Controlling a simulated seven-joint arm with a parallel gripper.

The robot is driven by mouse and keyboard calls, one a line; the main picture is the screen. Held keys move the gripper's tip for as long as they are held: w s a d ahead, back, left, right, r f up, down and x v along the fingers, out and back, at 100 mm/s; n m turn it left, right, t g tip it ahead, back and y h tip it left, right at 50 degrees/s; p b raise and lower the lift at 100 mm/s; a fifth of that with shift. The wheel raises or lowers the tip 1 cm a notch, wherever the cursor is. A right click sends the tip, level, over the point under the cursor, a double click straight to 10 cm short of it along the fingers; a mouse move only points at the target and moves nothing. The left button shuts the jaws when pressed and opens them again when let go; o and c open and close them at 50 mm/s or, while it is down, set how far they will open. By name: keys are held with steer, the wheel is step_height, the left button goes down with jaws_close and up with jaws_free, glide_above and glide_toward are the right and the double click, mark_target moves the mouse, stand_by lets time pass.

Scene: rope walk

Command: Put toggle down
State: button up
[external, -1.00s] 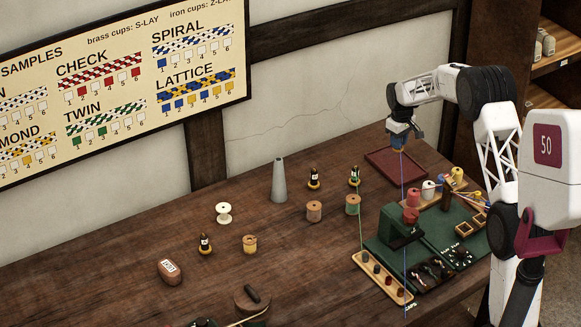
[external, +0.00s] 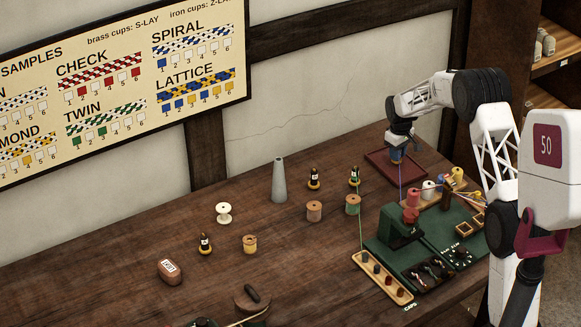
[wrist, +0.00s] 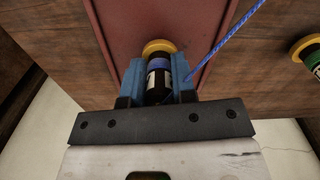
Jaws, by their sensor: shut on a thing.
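My gripper (external: 397,154) is low at the maroon tray (external: 376,161) at the back right of the bench. In the wrist view its blue fingers (wrist: 159,68) are shut on the toggle (wrist: 157,84), a dark cylinder with a blue band, a white label and a yellow disc at its far end. The toggle is over the tray's red floor (wrist: 118,30). I cannot tell whether the disc touches it. A blue cord (wrist: 225,47) runs off to the upper right in the wrist view.
A green board (external: 440,228) with a block, cups and spools stands just in front of the tray. A wooden caps rack (external: 384,278) is at its left edge. Similar dark toggles, spools and a grey cone (external: 279,182) stand further left, with bare wood between.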

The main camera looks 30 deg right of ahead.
steer(key=shift+f, duration=0.15)
steer(key=o, duration=0.9)
step_height(320, 180, up, 12)
steer(key=shift+r, duration=0.15)
stand_by(0.4)
stand_by(0.5)
